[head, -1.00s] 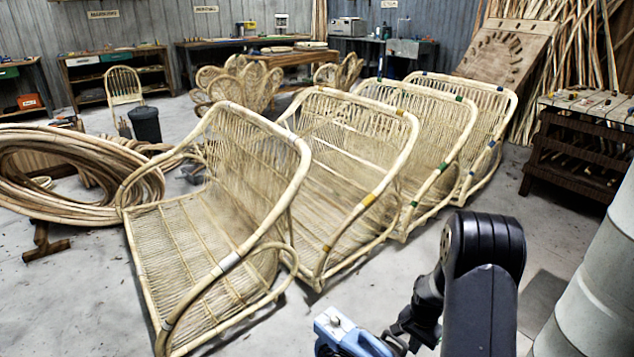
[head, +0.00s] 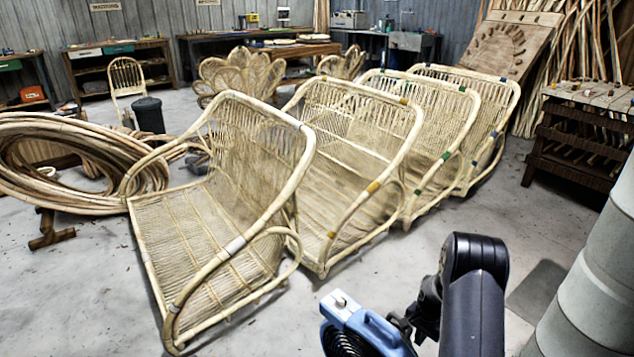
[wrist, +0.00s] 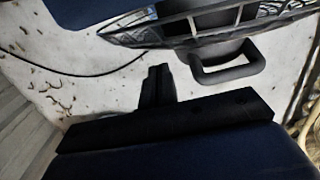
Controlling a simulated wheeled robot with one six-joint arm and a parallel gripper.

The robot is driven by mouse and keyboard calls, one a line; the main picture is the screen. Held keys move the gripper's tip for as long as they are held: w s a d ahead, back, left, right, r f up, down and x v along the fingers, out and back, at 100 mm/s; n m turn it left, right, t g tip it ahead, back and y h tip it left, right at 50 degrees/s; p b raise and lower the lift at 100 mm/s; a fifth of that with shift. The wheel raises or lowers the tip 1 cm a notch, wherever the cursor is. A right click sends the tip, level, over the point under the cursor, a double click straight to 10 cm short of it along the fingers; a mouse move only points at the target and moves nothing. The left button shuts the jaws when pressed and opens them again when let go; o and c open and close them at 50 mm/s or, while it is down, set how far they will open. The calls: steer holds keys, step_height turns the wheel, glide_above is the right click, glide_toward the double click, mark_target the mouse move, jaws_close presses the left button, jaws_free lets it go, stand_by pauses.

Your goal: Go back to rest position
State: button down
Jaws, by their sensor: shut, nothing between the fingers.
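My gripper (wrist: 157,72) shows in the wrist view as two black fingers side by side with no gap between them. It is shut and empty, over a pale, stained floor. In the head view my dark arm (head: 474,290) is folded at the bottom, right of centre. My fingertips cannot be made out there. The task names no object.
A blue-handled device (head: 362,325) stands left of my arm. A grey barrel (head: 590,290) is close at right. Several rattan seats (head: 225,195) fill the middle. A rattan coil (head: 60,165) lies at left. A tool rack (head: 580,145) stands right. Some floor is bare in front.

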step_height(320, 180, up, 10)
steer(key=w+d+p, duration=0.1)
steer(key=d+p, duration=0.1)
steer(key=shift+w+f, duration=0.2)
steer(key=shift+w, duration=0.2)
steer(key=shift+a+r, duration=0.1)
steer(key=shift+a, duration=0.05)
